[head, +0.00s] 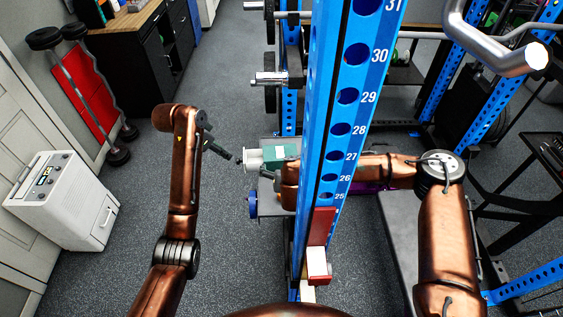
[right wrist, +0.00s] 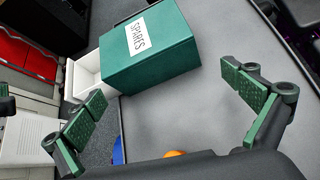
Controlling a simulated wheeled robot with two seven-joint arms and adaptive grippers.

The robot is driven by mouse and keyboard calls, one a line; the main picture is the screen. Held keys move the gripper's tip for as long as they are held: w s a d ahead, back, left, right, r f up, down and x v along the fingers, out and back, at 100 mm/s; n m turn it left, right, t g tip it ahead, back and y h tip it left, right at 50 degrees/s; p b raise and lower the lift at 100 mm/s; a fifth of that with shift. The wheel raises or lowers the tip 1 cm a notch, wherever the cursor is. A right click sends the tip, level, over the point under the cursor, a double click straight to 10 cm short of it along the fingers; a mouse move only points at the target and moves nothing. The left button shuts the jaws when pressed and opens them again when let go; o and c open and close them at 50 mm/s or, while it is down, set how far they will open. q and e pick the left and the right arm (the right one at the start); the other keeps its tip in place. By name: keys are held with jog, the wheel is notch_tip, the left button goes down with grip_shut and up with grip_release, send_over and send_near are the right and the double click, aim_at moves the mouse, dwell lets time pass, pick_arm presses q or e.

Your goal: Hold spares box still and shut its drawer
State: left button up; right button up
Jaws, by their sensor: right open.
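The teal spares box (right wrist: 165,62), labelled SPARES, sits on a grey surface (right wrist: 190,125). Its white drawer (right wrist: 84,76) sticks out of its left side in the right wrist view. In the head view the box (head: 284,151) is partly hidden by a blue upright, and the drawer (head: 253,160) points left. My left gripper (head: 236,159) is just left of the drawer front, apart from it, its fingers seeming together. My right gripper (right wrist: 172,112) is open and empty, its fingers spread in front of the box and not around it. In the head view it is mostly hidden.
A blue numbered rack upright (head: 330,155) stands between my arms. A white cabinet (head: 65,200) stands at the left, with a red panel (head: 85,85) and barbells behind it. A small orange thing (right wrist: 175,153) shows low in the right wrist view. Floor left of the box is clear.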

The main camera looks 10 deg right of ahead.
aim_at(280, 153)
jog(key=r, duration=0.1)
jog(key=r+n+t, duration=0.1)
jog(key=w+r+n+t, duration=0.1)
jog(key=shift+a+h, duration=0.3)
jog(key=shift+a, duration=0.1)
jog(key=shift+w+r+t, duration=0.1)
jog(key=shift+w+t, duration=0.15)
jog(key=shift+t, duration=0.15)
jog(key=x, duration=0.7)
jog(key=shift+w, duration=0.2)
jog(key=shift+c, duration=0.7)
jog(key=c, duration=0.9)
